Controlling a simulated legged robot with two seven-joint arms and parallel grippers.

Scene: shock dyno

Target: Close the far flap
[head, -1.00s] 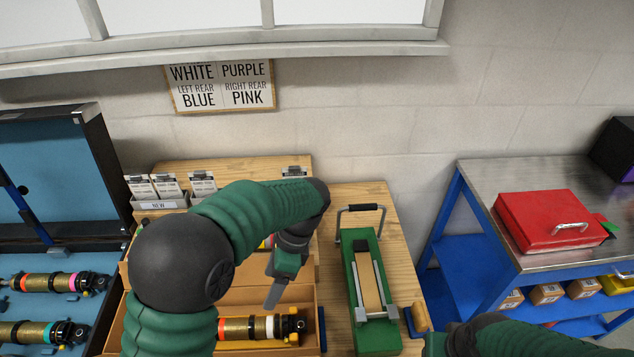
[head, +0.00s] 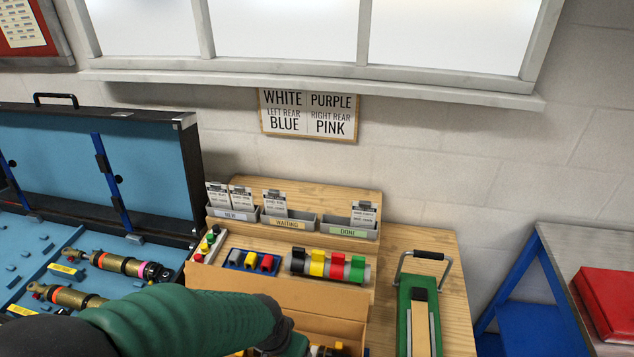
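A brown cardboard box (head: 345,332) stands on the wooden bench at the bottom middle of the head view. Its far flap (head: 300,297) is open, a broad panel standing out on the box's back side. Part of a shock absorber (head: 328,350) shows inside the box, cut by the picture's lower edge. My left arm comes in from the lower left and crosses in front of the box, hiding its left part. The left wrist reaches the bottom edge by the box opening; the fingers are out of the picture. My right gripper is not in view.
Behind the flap are colored knobs on a grey bar (head: 328,266) and card bins, including one marked DONE (head: 346,228). A green tool with a handle (head: 418,310) stands right of the box. An open blue-lined case (head: 85,165) holds shocks at left.

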